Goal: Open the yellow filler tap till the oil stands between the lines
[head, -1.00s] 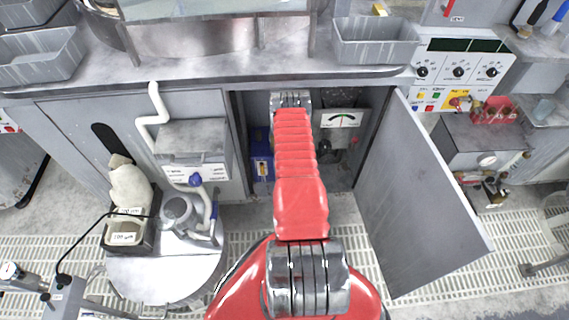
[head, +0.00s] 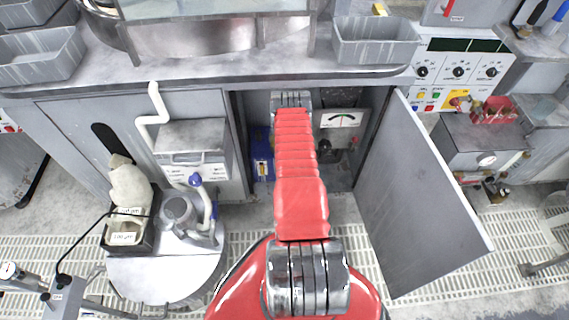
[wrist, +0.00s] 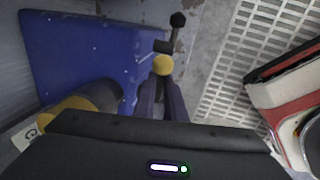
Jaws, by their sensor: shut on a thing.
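The yellow filler tap (wrist: 162,65) shows as a round yellow knob at the tips of my gripper (wrist: 161,80) in the wrist view. The dark fingers are shut on it. Just above it is a black fitting (wrist: 176,24) with a dark knob. In the head view my gripper is hidden behind my red arm, which reaches into the open cabinet. I cannot make out the oil level or its lines in either view.
A blue container (wrist: 85,55) stands left of the tap, also in the head view (head: 262,165). A yellow and black cylinder (wrist: 88,100) is close left of my fingers. The cabinet door (head: 415,200) stands open at right.

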